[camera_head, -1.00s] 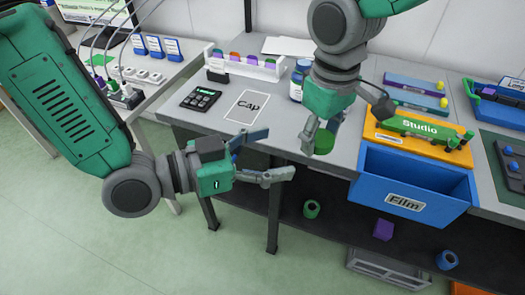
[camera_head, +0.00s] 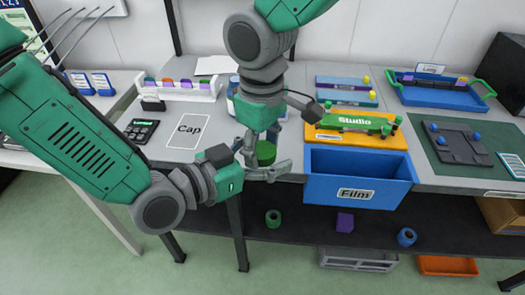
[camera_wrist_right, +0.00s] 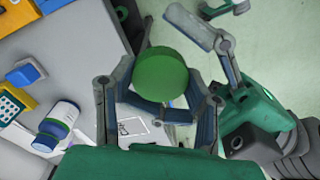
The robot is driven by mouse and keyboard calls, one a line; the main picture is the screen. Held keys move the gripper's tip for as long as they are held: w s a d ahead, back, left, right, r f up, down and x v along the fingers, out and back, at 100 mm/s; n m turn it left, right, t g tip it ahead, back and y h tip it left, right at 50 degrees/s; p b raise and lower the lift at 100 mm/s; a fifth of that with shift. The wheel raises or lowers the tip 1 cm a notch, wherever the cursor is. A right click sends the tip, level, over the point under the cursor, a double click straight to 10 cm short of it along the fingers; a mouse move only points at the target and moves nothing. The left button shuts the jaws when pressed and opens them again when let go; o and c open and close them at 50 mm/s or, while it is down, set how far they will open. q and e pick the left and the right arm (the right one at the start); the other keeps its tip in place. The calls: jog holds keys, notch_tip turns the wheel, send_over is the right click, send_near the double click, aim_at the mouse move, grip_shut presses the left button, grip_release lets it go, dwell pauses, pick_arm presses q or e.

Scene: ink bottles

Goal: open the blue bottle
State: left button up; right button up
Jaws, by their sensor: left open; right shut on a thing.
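My right gripper (camera_head: 262,138) points down over the table's front edge, shut on a green round object (camera_head: 264,155). In the right wrist view the object's flat green face (camera_wrist_right: 160,80) shows between the fingers; its far side is hidden. My left gripper (camera_head: 262,165) is open, with its fingers close beside and below the green object; I cannot tell if they touch it. It also shows in the right wrist view (camera_wrist_right: 205,38). A blue-capped bottle with a pale label (camera_wrist_right: 61,118) stands on the table; in the head view it is mostly hidden behind my right gripper.
A white rack (camera_head: 183,90) stands behind. An open blue Film drawer (camera_head: 358,178) juts out at right, below the orange Studio tray (camera_head: 372,136). Several items lie on the lower shelf.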

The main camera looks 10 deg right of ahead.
pick_arm(q)
jog(key=c, duration=1.3)
pick_arm(e)
jog(key=o, duration=1.4)
